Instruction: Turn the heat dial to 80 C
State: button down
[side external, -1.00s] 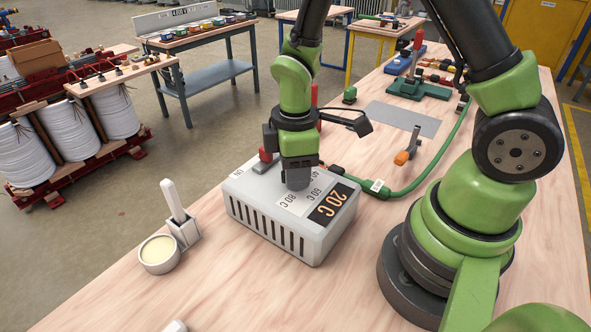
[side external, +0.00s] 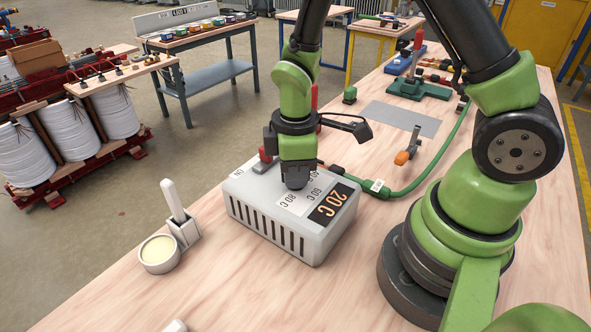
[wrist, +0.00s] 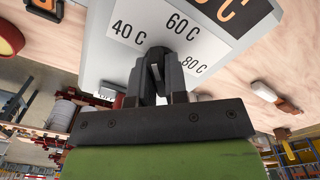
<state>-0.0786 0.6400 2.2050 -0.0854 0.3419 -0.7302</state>
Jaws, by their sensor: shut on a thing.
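The grey heater box (side external: 285,222) stands on the wooden bench, with vent slots on its front side. Its black display (side external: 334,204) reads 20 C. A white scale plate beside the dial carries the marks 40 C, 60 C and 80 C, and shows in the wrist view (wrist: 152,32). My gripper (side external: 295,183) points down onto the top of the box. In the wrist view my gripper (wrist: 156,72) is shut on the dark dial (wrist: 157,56), whose upper end shows between the fingers. The fingers hide much of the dial, so its exact pointing is hard to tell.
A red switch (side external: 266,156) stands at the box's back edge. A round cup (side external: 160,262) with pale contents and a white-handled brush (side external: 178,215) stand left of the box. A green hose (side external: 420,170) runs along the bench to the right.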

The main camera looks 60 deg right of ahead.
jog(key=m, duration=0.3)
jog(key=shift+m, duration=0.4)
jog(key=m, duration=0.4)
jog(key=shift+m, duration=0.3)
jog(key=m, duration=0.4)
jog(key=shift+m, duration=2.4)
jog(key=c, duration=1.1)
grip_release()
jog(key=shift+c, duration=0.2)
